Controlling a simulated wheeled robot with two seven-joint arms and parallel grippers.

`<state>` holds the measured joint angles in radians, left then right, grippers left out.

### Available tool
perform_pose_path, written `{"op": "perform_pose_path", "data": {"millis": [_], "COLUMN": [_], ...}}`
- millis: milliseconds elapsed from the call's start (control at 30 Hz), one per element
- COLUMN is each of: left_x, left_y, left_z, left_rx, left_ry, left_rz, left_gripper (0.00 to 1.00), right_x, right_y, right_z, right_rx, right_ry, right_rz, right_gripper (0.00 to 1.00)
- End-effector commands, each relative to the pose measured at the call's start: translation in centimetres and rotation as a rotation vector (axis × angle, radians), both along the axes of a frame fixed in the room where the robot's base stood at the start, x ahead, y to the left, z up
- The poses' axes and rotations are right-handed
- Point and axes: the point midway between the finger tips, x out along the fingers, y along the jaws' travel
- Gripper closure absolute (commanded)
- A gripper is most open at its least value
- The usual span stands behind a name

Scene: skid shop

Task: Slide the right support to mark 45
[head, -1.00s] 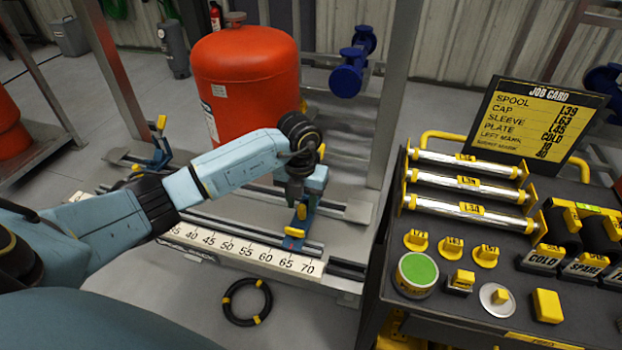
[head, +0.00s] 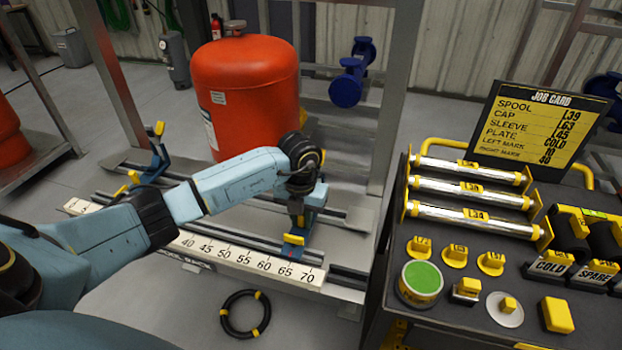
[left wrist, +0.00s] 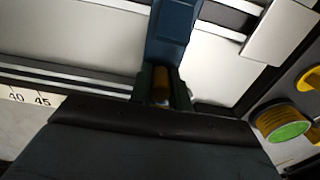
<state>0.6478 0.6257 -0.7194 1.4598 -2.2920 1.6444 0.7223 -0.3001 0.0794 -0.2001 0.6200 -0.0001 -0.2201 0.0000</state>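The right support (head: 292,248), blue with yellow parts, sits on the rails of the rack. Its yellow front tab is near the 65 on the white number scale (head: 225,255). The 45 mark lies well to the left of it. My left gripper (head: 298,218) points down at this support. In the left wrist view its dark fingers (left wrist: 162,90) stand on both sides of a yellow grip piece, close against it. I cannot tell whether they press on it. The support's blue body (left wrist: 172,35) is just beyond. My right gripper is not in view.
The left support (head: 155,160) stands farther left on the rails. A red tank (head: 245,90) stands behind my left arm. A cart (head: 450,310) with tubes and caps is at the right, beside a job card (head: 540,125). A black ring (head: 246,312) lies on the floor.

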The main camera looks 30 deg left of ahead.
Motion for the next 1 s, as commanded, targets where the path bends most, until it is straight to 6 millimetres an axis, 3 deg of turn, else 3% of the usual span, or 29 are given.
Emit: {"op": "perform_pose_path", "data": {"millis": [33,133,1000], "left_x": [0.0,0.0,-0.8], "left_y": [0.0,0.0,3.5], "left_z": [0.0,0.0,0.0], "left_rx": [0.0,0.0,0.004], "left_ry": [0.0,0.0,0.001], "left_rz": [0.0,0.0,0.002], "left_gripper": [0.88,1.0,1.0], "right_x": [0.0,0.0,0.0], "right_y": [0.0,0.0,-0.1], "right_z": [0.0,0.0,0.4], "right_rx": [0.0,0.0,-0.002], "right_ry": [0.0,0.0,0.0], "right_rz": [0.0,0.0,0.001], "right_gripper": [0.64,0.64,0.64]}}
